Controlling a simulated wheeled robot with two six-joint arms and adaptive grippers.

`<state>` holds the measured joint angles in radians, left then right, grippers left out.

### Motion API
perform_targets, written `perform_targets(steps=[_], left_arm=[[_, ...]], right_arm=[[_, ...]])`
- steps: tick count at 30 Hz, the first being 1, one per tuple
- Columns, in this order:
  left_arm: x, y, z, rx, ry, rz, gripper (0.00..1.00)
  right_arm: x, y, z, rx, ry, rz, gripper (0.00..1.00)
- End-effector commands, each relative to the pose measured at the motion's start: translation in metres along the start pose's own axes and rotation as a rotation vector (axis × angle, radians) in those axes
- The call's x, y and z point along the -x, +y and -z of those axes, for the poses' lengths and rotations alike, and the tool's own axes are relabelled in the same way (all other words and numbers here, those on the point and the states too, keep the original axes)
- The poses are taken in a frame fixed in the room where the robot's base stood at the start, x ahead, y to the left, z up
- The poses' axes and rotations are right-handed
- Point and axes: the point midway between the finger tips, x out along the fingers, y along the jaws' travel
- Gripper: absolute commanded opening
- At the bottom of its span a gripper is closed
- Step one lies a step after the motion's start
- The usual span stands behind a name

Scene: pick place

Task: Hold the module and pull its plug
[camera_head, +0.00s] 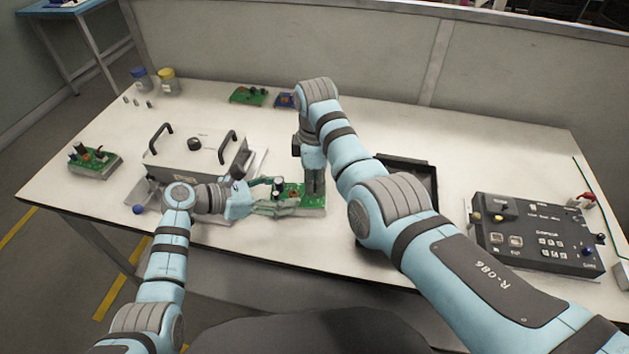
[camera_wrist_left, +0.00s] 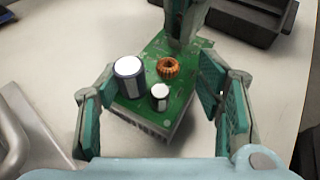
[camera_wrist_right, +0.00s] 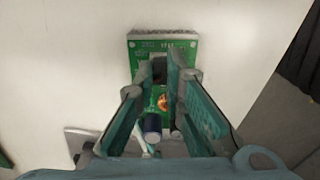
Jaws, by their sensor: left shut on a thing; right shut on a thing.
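The module is a green circuit board (camera_head: 296,189) on a grey base, near the table's front edge. In the left wrist view the board (camera_wrist_left: 185,88) carries a large blue-and-white capacitor, a small one and a copper coil. My left gripper (camera_head: 275,196) comes from the left, its fingers along two opposite sides of the module, shut on it. My right gripper (camera_head: 314,190) points down from above at the board's right end. In the right wrist view its fingertips close on a dark plug (camera_wrist_right: 159,70); the fingers largely hide it, and I cannot tell whether it is seated.
A grey case (camera_head: 190,160) with two black handles stands left of the module. Another green board (camera_head: 95,161) lies far left. A black tray (camera_head: 424,180) sits behind my right arm, and a black control panel (camera_head: 535,238) is at right. Two small boards (camera_head: 249,96) lie at the back.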

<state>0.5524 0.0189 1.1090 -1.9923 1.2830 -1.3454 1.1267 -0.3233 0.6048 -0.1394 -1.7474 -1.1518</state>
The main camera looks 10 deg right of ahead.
Motion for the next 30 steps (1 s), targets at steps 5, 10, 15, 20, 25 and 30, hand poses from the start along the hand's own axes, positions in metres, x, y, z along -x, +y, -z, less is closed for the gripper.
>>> perform_targets(steps=[5,10,15,20,25,30], left_arm=[[-0.001,-0.002,0.009,0.011,0.015,0.004,0.10],[-0.001,-0.002,0.009,0.011,0.015,0.004,0.10],[0.000,-0.002,0.009,0.010,0.015,0.003,0.10],[0.000,-0.002,0.009,0.010,0.015,0.003,0.10],[0.000,-0.002,0.009,0.009,0.015,0.003,0.10],[0.000,-0.002,0.009,0.009,0.015,0.003,0.10]], right_arm=[[0.004,0.000,-0.001,-0.001,-0.002,0.002,0.00],[0.011,0.000,0.000,0.000,-0.002,0.000,0.00],[0.016,0.000,0.000,0.000,-0.001,0.001,0.00],[0.021,0.000,0.000,0.001,-0.001,0.000,0.00],[0.021,0.000,0.000,0.001,-0.001,0.001,0.00],[0.025,0.000,0.000,0.000,-0.001,0.000,0.00]])
